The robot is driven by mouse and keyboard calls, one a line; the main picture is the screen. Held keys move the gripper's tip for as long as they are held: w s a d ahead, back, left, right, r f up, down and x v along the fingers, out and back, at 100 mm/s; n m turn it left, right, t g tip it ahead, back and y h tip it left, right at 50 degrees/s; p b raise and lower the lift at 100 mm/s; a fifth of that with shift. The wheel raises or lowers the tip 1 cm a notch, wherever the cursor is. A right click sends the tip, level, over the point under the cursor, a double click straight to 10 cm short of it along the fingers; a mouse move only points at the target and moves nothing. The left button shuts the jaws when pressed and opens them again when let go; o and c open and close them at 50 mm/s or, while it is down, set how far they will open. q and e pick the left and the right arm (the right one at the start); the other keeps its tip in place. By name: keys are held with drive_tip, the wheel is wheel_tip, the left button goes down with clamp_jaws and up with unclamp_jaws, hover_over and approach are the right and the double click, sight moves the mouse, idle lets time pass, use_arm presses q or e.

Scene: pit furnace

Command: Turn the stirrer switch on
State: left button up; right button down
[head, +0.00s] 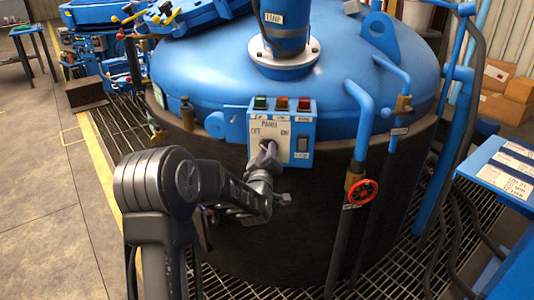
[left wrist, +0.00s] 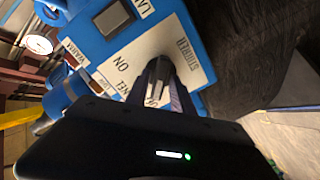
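The stirrer switch (left wrist: 158,73) is a dark grey knob on the white plate of a blue control panel (left wrist: 88,47). The plate reads STIRRER, OFF and ON. In the head view the panel (head: 308,128) is mounted on the front of the blue furnace, and the gripper mostly hides the knob. My left gripper (head: 267,153) reaches the plate between OFF and ON. In the left wrist view its fingers (left wrist: 160,88) lie close along both sides of the knob and appear shut on it. I cannot tell exactly which way the knob points. My right gripper is out of view.
Green, red and orange buttons (head: 282,103) top the panel, and a grey rocker switch (head: 302,145) sits at its right. A pipe with a red handwheel (head: 362,192) stands to the right. A blue desk (head: 505,165) is at the far right.

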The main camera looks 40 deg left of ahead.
use_arm(q)
clamp_jaws()
idle(0.5)
drive_tip(key=shift+w+d+m+b, duration=0.15)
drive_tip(key=shift+m+b, duration=0.6)
drive_tip(key=shift+m, duration=3.75)
drive_tip(key=shift+s+d+m+b, duration=0.15)
drive_tip(key=shift+m+b, duration=0.6)
drive_tip(key=shift+m, duration=3.75)
drive_tip(key=shift+w, duration=0.1)
